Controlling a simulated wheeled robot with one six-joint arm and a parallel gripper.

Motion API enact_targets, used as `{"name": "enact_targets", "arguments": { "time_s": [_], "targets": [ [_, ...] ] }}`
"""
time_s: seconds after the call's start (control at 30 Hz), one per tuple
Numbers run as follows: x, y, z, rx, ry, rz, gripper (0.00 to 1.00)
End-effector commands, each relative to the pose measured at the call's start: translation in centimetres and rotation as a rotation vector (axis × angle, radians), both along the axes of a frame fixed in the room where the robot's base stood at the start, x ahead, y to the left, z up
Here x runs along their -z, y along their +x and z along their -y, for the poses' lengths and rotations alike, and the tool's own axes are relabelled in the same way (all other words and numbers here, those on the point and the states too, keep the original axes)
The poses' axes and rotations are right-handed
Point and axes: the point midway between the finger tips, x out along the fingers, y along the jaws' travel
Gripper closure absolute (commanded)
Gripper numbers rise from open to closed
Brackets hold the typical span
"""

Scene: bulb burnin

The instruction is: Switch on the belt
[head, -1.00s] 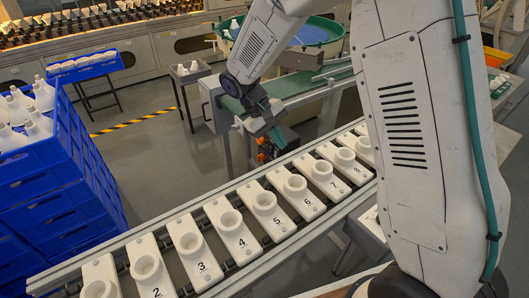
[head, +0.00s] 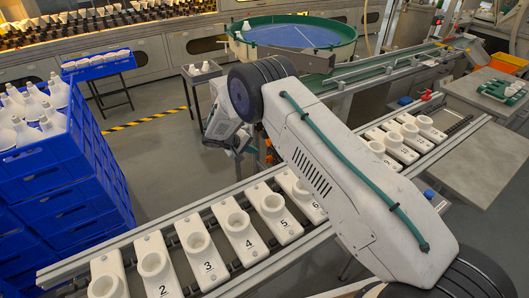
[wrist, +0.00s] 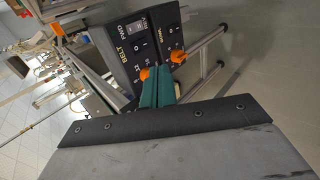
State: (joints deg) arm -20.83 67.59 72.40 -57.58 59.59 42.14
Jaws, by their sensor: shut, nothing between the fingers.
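In the wrist view a dark control panel (wrist: 133,45) carries the words BELT and FWD, with a switch marked by I and O. An orange knob (wrist: 145,74) shows at its lower edge, close to my fingertips; I cannot tell whether they touch. A neighbouring dark panel (wrist: 169,33) has another orange knob (wrist: 178,56). My gripper (wrist: 157,78) has its teal fingers together, empty, in front of the panels. In the head view my gripper (head: 237,153) hangs beyond the near rail, partly hidden by my arm. The panels there are mostly hidden behind my arm.
A belt conveyor carries numbered white holders (head: 237,229) across the front. Blue crates (head: 60,175) with white bulbs stand at left. A green-rimmed bowl (head: 293,33) stands behind. A metal side table (head: 482,165) is at right. Floor shows left of my gripper.

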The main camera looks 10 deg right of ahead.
Motion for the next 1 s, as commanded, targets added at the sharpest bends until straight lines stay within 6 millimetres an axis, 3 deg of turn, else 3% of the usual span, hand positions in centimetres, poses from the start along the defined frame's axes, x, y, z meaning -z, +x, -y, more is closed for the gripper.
{"name": "enact_targets", "arguments": {
  "time_s": [0.47, 0.7, 1.0],
  "targets": [
    [6.5, 2.0, 6.6, 0.003, 0.001, -0.005, 1.00],
    [6.8, 3.0, 9.6, 0.002, 0.000, -0.004, 1.00],
    [6.9, 3.3, 10.3, 0.001, 0.001, -0.004, 1.00]
  ]
}}
